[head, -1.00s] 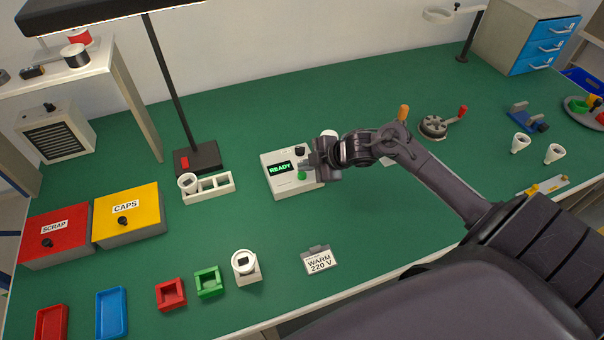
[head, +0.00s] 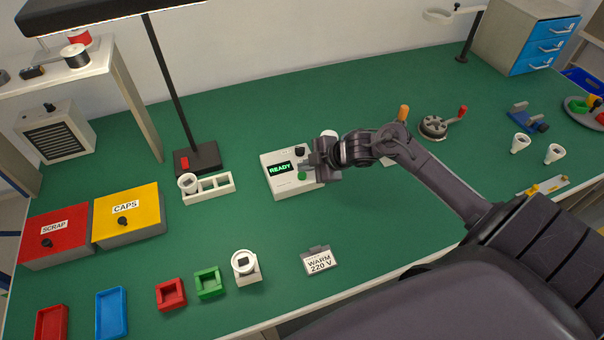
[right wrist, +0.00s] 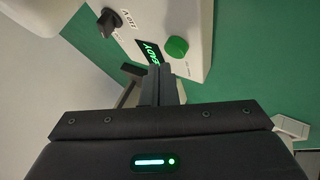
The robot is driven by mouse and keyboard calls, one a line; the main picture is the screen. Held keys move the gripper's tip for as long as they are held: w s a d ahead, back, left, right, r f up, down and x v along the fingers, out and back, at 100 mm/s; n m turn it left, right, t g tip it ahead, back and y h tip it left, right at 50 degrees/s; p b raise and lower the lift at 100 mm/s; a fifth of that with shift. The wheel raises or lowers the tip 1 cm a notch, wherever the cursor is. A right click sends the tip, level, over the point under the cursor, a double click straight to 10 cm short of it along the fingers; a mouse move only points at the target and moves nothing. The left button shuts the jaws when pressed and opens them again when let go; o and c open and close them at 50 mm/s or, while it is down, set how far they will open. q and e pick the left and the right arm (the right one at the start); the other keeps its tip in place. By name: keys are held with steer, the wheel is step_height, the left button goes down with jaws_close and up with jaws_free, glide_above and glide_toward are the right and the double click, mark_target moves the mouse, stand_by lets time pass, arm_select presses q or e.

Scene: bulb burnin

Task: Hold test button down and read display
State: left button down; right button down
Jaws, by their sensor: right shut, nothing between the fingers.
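The white tester box (head: 291,188) stands on the green bench in the middle of the head view. Its display (head: 280,168) is lit and reads "READY" in green. The green test button (head: 302,176) is on the box's top face, right of and below the display. It also shows in the right wrist view (right wrist: 177,46), with the partly covered display (right wrist: 151,54) beside it. My right gripper (head: 310,160) is over the box, shut and empty. In the right wrist view its fingertips (right wrist: 158,68) are near the display and apart from the button in the picture. My left gripper is out of view.
A black knob (right wrist: 109,22) is on the box beside a "110 V" label. A white holder (head: 208,190) stands left of the box. A "WARM 220 V" card (head: 319,261) lies in front. The green bench between the box and card is clear.

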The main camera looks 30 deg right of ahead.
mark_target(306, 177)
steer(key=shift+f, duration=0.1)
stand_by(0.6)
steer(key=shift+f, duration=0.3)
steer(key=shift+f+b, duration=0.45)
stand_by(0.6)
stand_by(1.5)
steer(key=shift+r+p, duration=0.9)
steer(key=shift+p, duration=0.05)
step_height(306, 177, up, 5)
steer(key=p, duration=0.5)
